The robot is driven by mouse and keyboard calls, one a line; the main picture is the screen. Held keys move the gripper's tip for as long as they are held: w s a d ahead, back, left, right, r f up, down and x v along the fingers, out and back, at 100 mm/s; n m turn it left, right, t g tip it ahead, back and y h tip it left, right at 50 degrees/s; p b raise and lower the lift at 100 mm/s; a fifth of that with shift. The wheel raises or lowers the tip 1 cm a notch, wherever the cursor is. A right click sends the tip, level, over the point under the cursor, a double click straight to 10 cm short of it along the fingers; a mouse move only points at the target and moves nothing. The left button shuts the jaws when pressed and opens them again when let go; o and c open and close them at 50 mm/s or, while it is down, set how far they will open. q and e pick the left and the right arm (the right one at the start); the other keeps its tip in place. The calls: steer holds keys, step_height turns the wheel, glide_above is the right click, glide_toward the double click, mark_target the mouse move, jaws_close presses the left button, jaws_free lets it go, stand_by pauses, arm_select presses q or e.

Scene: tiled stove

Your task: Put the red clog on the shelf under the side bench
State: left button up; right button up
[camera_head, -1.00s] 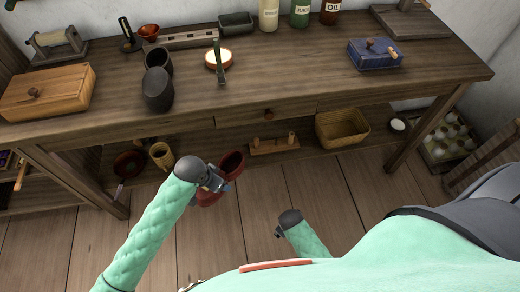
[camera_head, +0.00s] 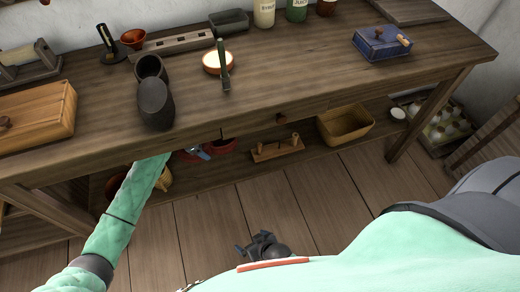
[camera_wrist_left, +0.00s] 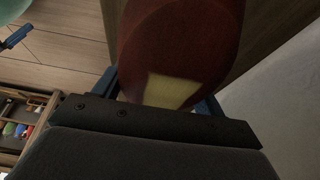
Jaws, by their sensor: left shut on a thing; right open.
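My left gripper (camera_head: 200,152) is under the front edge of the bench and shut on a red clog (camera_head: 187,157). In the left wrist view the dark red clog (camera_wrist_left: 185,40) fills the space between the fingers and shows a pale patch. In the head view the bench top and my gripper hide much of it. Another red, shoe-like thing (camera_head: 221,146) is on the lower shelf (camera_head: 232,168) just right of the gripper. I cannot tell whether the held clog touches the shelf. My right gripper (camera_head: 256,243) is open and empty above the floor.
The bench top (camera_head: 300,80) overhangs the shelf.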

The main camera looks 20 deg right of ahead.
arm_select(q)
steer(key=shift+w+a+r, duration=0.1)
steer(key=shift+w+a, duration=0.15)
steer(key=shift+w, duration=0.5)
step_height(320, 180, down, 10)
steer(key=shift+r, duration=0.1)
arm_select(e)
steer(key=shift+s+a, duration=0.2)
steer(key=shift+a, duration=0.4)
arm_select(q)
steer(key=o, duration=1.2)
steer(key=shift+b, duration=0.3)
steer(key=shift+v, duration=3.75)
arm_select(e)
steer(key=shift+r, duration=0.3)
steer(key=shift+d+f, duration=0.1)
steer(key=shift+d, duration=0.05)
